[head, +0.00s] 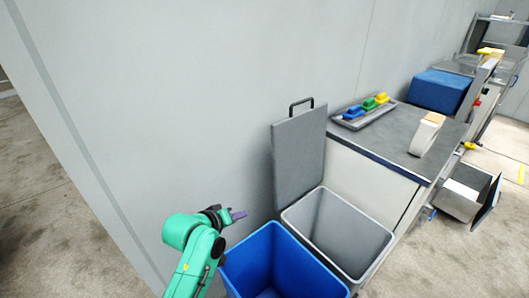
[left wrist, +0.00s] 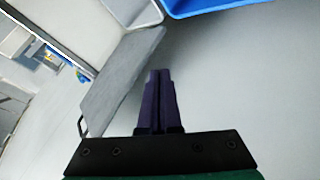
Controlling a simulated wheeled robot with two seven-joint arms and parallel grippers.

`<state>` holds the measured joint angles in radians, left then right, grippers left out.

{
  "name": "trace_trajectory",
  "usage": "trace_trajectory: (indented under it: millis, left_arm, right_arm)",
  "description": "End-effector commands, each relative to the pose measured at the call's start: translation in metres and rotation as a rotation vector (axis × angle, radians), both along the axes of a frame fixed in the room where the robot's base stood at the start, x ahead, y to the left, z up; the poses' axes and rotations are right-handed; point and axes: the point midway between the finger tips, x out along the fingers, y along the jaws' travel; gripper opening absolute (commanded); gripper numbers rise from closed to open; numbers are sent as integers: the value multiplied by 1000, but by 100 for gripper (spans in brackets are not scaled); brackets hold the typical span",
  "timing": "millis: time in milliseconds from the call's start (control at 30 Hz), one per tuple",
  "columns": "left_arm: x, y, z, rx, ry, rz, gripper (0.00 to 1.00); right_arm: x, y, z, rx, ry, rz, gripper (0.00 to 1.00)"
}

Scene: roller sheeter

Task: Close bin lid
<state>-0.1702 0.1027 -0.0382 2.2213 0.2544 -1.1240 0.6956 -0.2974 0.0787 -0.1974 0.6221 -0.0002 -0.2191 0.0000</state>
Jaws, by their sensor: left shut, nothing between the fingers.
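The grey bin lid (head: 298,158) stands upright, open, at the back of the grey bin (head: 338,232), with a dark handle (head: 301,102) on its top edge. The grey bin's opening is uncovered and its inside looks empty. My left gripper (head: 238,214) is shut and empty, to the left of the lid and above the back edge of the blue bin. In the left wrist view the shut fingers (left wrist: 160,100) show at the centre, with the lid (left wrist: 118,82) to their left and its handle (left wrist: 82,127) at lower left. My right gripper is not in view.
An open blue bin (head: 275,262) stands left of the grey bin. A cabinet (head: 390,140) to the right carries a tray (head: 362,115) of coloured blocks and a beige-white object (head: 427,133). A plain wall (head: 200,90) runs behind. Floor at far left is clear.

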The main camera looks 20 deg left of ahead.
Motion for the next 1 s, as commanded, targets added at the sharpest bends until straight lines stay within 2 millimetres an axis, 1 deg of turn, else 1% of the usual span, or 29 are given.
trace_trajectory:
  millis: [33,67,100,167,200,300,333,400,467,533,800,900,1000]
  left_arm:
    - [25,1,23,-115,-68,61,0]
    - [39,1,38,-199,-107,99,0]
    - [57,2,58,-313,-158,145,0]
    - [80,5,89,-487,-228,203,0]
    - [93,7,109,-598,-267,232,0]
    - [115,13,148,-821,-338,277,0]
    - [119,14,155,-860,-347,283,0]
    - [125,14,162,-906,-356,290,0]
    - [131,13,162,-908,-356,291,0]
    - [142,10,161,-905,-354,290,0]
    - [196,-4,159,-899,-354,290,0]
    - [209,-7,157,-898,-354,290,0]
    - [216,-9,156,-897,-353,291,0]
  right_arm:
    - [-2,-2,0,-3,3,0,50]
    - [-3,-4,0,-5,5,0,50]
    - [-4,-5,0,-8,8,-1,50]
    - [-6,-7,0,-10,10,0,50]
    - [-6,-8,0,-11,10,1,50]
    - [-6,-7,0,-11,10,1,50]
    - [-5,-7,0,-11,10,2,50]
    - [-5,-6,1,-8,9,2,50]
    - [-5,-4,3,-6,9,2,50]
    - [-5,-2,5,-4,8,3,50]
    - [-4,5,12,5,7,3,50]
    - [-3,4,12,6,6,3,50]
    - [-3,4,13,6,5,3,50]
